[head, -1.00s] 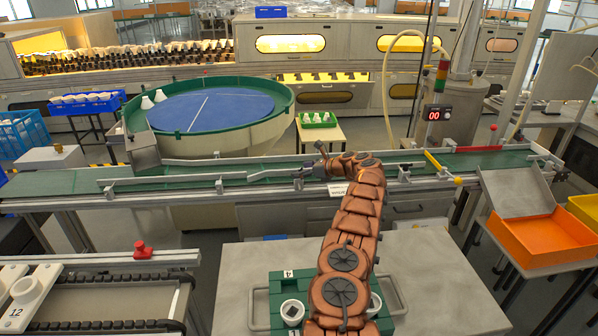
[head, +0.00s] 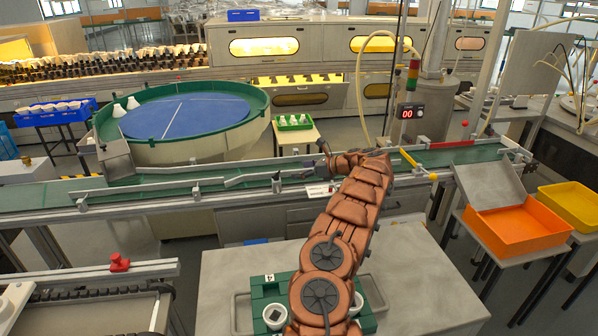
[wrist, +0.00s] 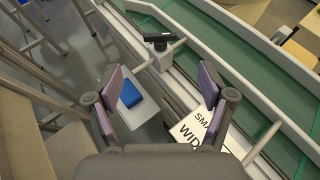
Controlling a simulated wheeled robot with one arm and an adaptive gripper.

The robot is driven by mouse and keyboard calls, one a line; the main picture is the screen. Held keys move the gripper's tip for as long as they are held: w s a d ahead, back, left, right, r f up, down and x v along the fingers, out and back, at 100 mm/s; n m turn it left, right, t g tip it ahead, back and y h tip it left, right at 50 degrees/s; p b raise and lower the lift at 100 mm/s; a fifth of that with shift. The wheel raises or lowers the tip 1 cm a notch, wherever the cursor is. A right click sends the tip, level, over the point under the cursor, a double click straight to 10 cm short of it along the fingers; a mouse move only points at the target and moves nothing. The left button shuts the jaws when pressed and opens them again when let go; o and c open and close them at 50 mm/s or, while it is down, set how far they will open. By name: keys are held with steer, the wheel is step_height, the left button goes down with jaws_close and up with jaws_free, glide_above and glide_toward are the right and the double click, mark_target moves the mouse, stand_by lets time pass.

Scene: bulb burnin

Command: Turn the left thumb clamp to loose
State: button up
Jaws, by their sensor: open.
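A thumb clamp (wrist: 160,41) with a black cross handle on a grey post shows at the top middle of the wrist view, beside the green conveyor belt. I cannot tell which way its handle is set or whether it is the left one. My gripper (wrist: 158,96) is open and empty, its two padded fingers wide apart. The clamp stands beyond the fingertips, apart from them. In the head view my brown arm reaches over the conveyor (head: 235,188), and the fingers are too small to make out there. A small grey clamp (head: 276,183) shows left of the arm's end.
A white card (wrist: 192,128) reading "SMALL" and "WIDE" lies by the right finger. Metal guide rails (head: 135,189) run along the belt. A grey table (head: 420,285) with a green fixture (head: 262,292) stands in front. An orange tray (head: 515,238) is at right.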

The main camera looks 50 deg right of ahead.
steer(key=shift+c, duration=0.4)
steer(key=shift+w, duration=0.25)
steer(key=shift+c, duration=0.9)
steer(key=w+r+m+h+b, duration=0.1)
steer(key=w, duration=0.2)
steer(key=w+d+m+t+h+b, duration=0.1)
steer(key=w+h+b, duration=0.1)
steer(key=w, duration=0.1)
steer(key=w+d+r+m+h+b, duration=0.1)
steer(key=w+h, duration=0.1)
steer(key=w, duration=0.1)
steer(key=shift+w+d+r+b, duration=0.25)
steer(key=shift+w+r+b, duration=0.05)
steer(key=shift+w, duration=0.1)
steer(key=c, duration=0.4)
steer(key=m+g+h+b, duration=1.1)
steer(key=m+b, duration=0.1)
steer(key=m, duration=0.3)
glide_toward(275, 174)
steer(key=s+x, duration=0.1)
steer(key=x, duration=0.2)
steer(key=shift+w+p+x, duration=0.2)
steer(key=shift+x, duration=0.65)
steer(key=shift+w+p+x, duration=0.15)
steer(key=shift+p+x, duration=0.05)
steer(key=shift+x, duration=0.7)
steer(key=shift+p+x, duration=0.45)
steer(key=shift+x, duration=1.75)
steer(key=shift+w, duration=0.15)
